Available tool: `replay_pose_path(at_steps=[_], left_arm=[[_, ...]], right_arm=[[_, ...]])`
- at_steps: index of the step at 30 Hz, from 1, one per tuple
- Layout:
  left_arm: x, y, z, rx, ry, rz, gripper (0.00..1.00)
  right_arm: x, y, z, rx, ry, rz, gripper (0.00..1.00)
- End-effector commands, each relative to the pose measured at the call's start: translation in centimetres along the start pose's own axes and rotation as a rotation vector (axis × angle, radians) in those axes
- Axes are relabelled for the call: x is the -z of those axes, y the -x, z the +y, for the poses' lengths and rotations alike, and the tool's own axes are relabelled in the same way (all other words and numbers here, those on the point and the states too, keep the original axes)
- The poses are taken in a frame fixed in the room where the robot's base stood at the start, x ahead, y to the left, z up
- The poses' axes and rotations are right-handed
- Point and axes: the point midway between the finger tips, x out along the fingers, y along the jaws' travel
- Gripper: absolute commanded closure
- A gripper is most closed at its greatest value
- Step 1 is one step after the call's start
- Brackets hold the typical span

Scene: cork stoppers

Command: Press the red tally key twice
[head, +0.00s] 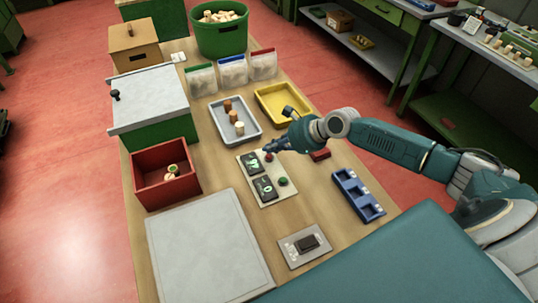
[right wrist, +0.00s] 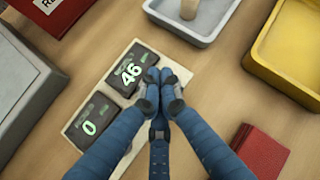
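The tally board (head: 272,196) is a pale plate on the workbench with two dark displays, a red key (head: 268,157) and a green key (head: 283,181). In the right wrist view the far display (right wrist: 130,72) reads 46 and the near display (right wrist: 91,120) reads 0. My right gripper (head: 272,149) is over the far end of the board, right at the red key. In the right wrist view its fingertips (right wrist: 161,78) are together with nothing between them, and they hide the red key. I cannot tell whether they touch it. My left gripper is not in view.
A grey tray with corks (head: 254,133) and a yellow tray (head: 262,97) lie beyond the board. A red block (head: 320,155) and a blue rack (head: 345,188) lie to the right. A red box (head: 140,186) and grey slab (head: 205,250) are left.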

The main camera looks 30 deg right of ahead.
Motion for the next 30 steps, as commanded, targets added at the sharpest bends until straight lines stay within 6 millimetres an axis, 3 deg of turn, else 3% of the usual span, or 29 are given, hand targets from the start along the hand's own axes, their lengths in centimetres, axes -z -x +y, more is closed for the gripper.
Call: replay_pose_path(at_steps=[30], left_arm=[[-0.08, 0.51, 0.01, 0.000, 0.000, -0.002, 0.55]], right_arm=[[0.54, -0.57, 0.22, 0.000, 0.000, 0.000, 1.00]])
